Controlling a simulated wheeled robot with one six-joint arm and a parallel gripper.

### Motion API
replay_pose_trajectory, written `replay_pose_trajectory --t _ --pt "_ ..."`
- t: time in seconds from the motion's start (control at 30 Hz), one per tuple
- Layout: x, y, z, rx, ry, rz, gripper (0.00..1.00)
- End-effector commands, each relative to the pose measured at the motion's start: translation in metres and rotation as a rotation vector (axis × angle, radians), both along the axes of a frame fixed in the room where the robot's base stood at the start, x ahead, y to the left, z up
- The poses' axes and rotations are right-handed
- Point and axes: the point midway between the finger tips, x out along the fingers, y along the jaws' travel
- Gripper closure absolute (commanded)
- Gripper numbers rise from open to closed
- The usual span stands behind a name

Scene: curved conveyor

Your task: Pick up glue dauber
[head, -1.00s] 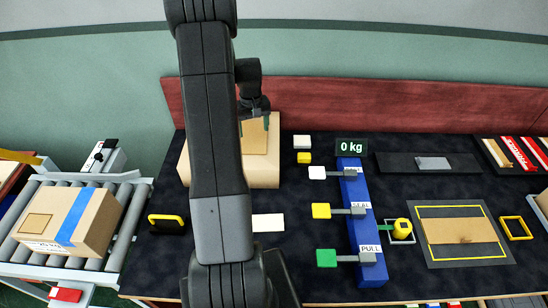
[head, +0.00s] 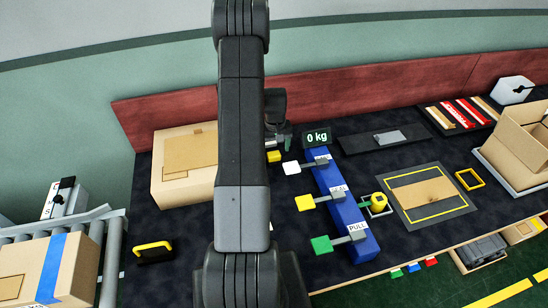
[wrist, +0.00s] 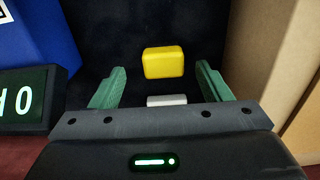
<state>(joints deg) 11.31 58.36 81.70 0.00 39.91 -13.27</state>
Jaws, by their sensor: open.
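A yellow rounded piece with a short green handle (head: 380,202), which looks like the glue dauber, sits in a small grey square holder right of the blue lever box (head: 345,217). It does not show in the wrist view. My gripper (head: 283,142) is up and to the left of it, near the back of the table, partly hidden by my arm. In the wrist view my gripper (wrist: 160,82) is open, its green fingers apart and empty. A yellow block (wrist: 163,62) and a white block (wrist: 167,100) show between and below them.
The blue box carries white, yellow and green levers, with a "0 kg" display (head: 317,138) behind it. A cardboard box (head: 185,165) stands left of my gripper. A yellow-framed mat (head: 424,218) and an open carton (head: 513,150) are at right.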

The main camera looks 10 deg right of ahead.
Motion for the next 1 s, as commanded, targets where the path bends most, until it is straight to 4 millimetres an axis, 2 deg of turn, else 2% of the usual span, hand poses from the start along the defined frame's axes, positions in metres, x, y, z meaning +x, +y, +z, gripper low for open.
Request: replay_pose_trajectory --t 0.5,0.77,0.8,1.0 --pt "0.003 0.004 -0.048 0.001 0.001 0.000 0.29" --pt "0.003 0.004 -0.051 0.000 0.000 0.000 0.29" --pt "0.003 0.004 -0.051 0.001 0.000 0.000 0.31" --pt "0.003 0.004 -0.051 0.001 0.000 0.000 0.70"
